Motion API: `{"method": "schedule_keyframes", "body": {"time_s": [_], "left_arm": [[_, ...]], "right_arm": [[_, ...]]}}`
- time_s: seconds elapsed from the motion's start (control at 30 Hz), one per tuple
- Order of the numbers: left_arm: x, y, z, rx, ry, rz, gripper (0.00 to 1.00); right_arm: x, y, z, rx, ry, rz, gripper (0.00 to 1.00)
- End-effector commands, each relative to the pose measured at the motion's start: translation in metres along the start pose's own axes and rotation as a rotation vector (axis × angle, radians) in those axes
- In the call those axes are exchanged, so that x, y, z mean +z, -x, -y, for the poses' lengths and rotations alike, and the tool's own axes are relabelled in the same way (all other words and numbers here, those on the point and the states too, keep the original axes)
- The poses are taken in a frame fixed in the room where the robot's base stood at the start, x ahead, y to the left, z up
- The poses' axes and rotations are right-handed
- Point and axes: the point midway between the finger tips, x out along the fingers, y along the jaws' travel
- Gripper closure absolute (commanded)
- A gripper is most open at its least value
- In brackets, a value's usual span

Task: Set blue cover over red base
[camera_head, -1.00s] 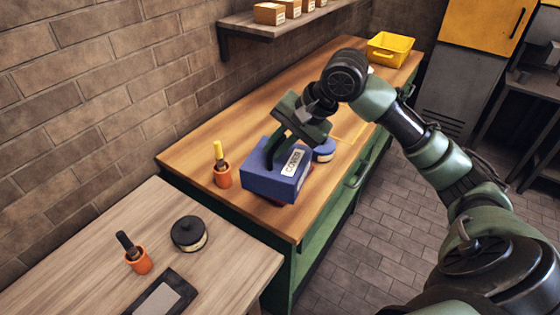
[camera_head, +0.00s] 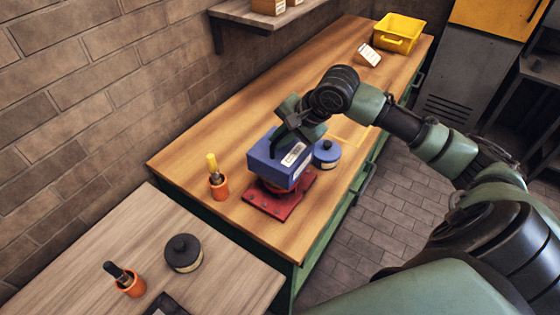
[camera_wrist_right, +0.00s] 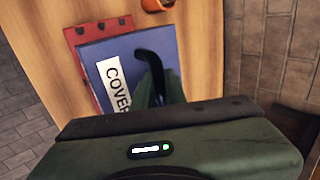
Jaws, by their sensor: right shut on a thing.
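The blue cover (camera_head: 266,165), a box with a white label, is held by my right gripper (camera_head: 286,138), which is shut on its top. The cover is over the back part of the red base (camera_head: 283,204), a flat plate on the wooden bench. The base's front part shows clear of it. A gap with a dark and orange part shows between them. In the right wrist view the cover (camera_wrist_right: 120,52) fills the middle, and the red base (camera_wrist_right: 88,45) shows along its left and upper edges. The far underside is hidden. My left gripper is not in view.
A blue round container (camera_head: 327,153) stands close to the right of the cover. An orange cup (camera_head: 219,188) with a yellow-handled tool stands to the left. A yellow bin (camera_head: 398,34) and white card (camera_head: 369,54) are at the bench's far end. The middle bench is clear.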

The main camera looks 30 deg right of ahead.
Motion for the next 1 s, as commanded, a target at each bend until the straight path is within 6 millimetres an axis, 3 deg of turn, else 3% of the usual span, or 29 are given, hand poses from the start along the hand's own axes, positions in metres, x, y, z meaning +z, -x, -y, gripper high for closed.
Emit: {"method": "schedule_keyframes", "body": {"time_s": [0.13,0.33,0.63,1.0], "left_arm": [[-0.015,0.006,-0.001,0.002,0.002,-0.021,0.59],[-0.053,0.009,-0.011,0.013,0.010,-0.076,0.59],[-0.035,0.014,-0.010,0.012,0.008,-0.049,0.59],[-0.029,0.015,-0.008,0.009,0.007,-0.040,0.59]], "right_arm": [[0.000,-0.026,-0.018,0.000,-0.001,0.001,1.00],[0.000,-0.042,-0.027,-0.004,0.000,0.000,1.00],[0.000,-0.073,-0.048,-0.003,0.000,0.000,1.00],[0.000,-0.078,-0.051,-0.005,0.002,-0.001,1.00]]}}
